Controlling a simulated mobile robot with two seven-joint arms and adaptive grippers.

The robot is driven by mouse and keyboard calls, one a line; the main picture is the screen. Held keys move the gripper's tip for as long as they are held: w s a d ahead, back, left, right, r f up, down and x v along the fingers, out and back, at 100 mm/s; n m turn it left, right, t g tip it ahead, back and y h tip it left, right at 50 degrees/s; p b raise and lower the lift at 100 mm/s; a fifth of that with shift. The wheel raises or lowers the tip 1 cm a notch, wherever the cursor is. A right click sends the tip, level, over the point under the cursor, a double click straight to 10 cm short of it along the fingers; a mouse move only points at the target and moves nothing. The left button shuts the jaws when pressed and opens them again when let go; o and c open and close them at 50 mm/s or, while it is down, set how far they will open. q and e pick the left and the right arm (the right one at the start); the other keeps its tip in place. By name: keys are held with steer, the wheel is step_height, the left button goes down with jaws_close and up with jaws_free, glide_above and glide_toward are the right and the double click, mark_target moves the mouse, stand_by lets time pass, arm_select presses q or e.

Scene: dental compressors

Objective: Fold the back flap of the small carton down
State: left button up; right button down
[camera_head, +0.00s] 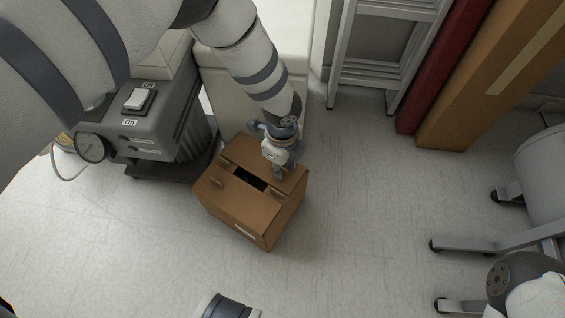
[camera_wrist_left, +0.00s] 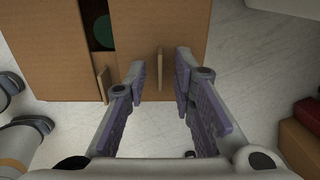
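The small brown carton (camera_head: 235,205) stands on the floor, its top mostly covered by flaps. A dark gap (camera_head: 250,178) runs between them. In the left wrist view the carton (camera_wrist_left: 60,60) fills the upper left, and a green round thing (camera_wrist_left: 103,30) shows inside the gap. Small tabs stand up from the top; one tab (camera_wrist_left: 160,68) appears between my left fingers. My left gripper (camera_head: 278,170) is at the carton's far right top edge. In the wrist view its fingers (camera_wrist_left: 160,85) are apart. I cannot tell whether they touch the carton. My right gripper is not in view.
A grey compressor (camera_head: 150,125) with a gauge (camera_head: 91,147) stands left of the carton. A ladder (camera_head: 385,50), a red box (camera_head: 440,70) and a large tan carton (camera_head: 480,90) stand at the back right. The floor (camera_head: 360,230) right of the small carton is clear.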

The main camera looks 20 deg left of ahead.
arm_select(q)
step_height(320, 180, up, 12)
stand_by(0.5)
steer(key=shift+r, duration=0.15)
